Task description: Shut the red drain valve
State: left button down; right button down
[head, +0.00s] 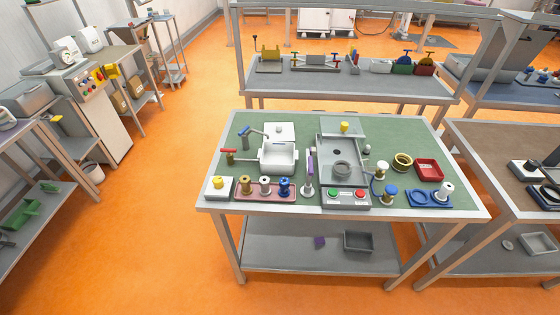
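The red drain valve (228,151) is at the left side of the white sink (279,157) on the green-topped workbench. Its red lever lies roughly level, pointing left, above a small brass-coloured body. A blue-handled valve (244,131) stands just behind it, by the grey tap. The view is too small to tell the exact state of the drain valve. Neither of my grippers is in view.
A pink tray (241,194) with several spools stands in front of the sink. A white box with a yellow knob (217,186) sits near the front left corner. Orange floor is clear left of the bench.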

aim_at(229, 152)
jog(key=z, duration=0.15)
jog(key=j+z, duration=0.7)
jog(key=j, duration=0.2)
jog(key=k+j+z, duration=0.15)
jog(key=j+z, duration=0.2)
jog(key=k+j, duration=0.1)
jog(key=j, duration=0.25)
jog(key=k+j, duration=0.1)
jog(key=j, duration=0.2)
jog(key=k+j, duration=0.1)
jog(key=j, duration=0.25)
jog(key=i+z, duration=0.05)
